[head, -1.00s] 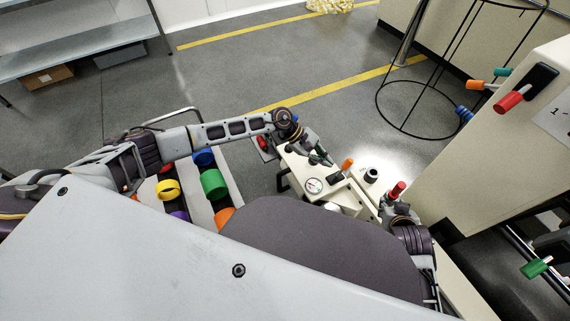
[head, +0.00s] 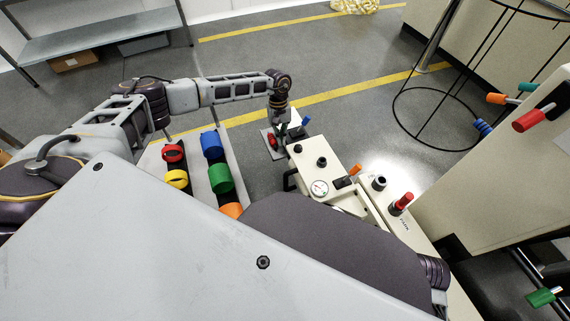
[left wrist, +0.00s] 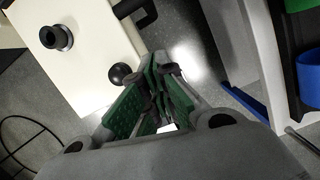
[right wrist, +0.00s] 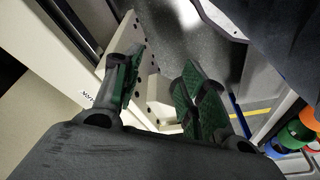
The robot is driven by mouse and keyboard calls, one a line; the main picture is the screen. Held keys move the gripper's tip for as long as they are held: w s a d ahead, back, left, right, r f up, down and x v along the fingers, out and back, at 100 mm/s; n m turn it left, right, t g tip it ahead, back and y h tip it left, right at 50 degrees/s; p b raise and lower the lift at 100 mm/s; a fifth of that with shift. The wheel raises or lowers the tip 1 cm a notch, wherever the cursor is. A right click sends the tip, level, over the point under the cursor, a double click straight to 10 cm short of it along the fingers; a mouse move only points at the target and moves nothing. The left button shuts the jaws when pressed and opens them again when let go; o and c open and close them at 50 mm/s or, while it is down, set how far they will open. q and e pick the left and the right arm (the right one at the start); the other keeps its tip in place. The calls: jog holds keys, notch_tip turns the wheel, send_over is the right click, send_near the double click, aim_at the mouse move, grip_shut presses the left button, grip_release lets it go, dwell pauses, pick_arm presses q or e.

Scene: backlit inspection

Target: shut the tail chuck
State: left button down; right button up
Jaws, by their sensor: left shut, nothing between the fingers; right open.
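The cream bench machine (head: 305,157) stands in the middle of the head view, with a round gauge (head: 319,188), an orange lever (head: 354,170) and a red-topped handle (head: 403,201). I cannot tell which part is the tail chuck. My left gripper (head: 285,131) points down beside the machine's far-left end; its fingers are shut and empty. In the left wrist view the green-padded fingers (left wrist: 155,88) meet close to a black ball knob (left wrist: 121,74) on the cream top. My right gripper (right wrist: 160,85) is open, fingers apart, near the cream machine side; the head view hides it.
A rack with coloured rings (head: 220,179) stands left of the machine. A tall cream cabinet (head: 500,170) with coloured handles is at right, near a black wire stand (head: 440,118).

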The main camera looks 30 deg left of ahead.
pick_arm(q)
jog(key=shift+f, duration=0.1)
jog(key=s+d+f+b, duration=0.2)
jog(key=s+d+f, duration=0.2)
jog(key=f, duration=0.5)
jog(key=shift+s+f, duration=0.25)
jog(key=shift+s, duration=0.35)
pick_arm(e)
jog(key=r, duration=0.2)
jog(key=r+t, duration=0.1)
jog(key=shift+w+a+r, duration=0.15)
jog(key=shift+w+a, duration=0.1)
jog(key=shift+a, duration=0.1)
jog(key=shift+s, duration=0.1)
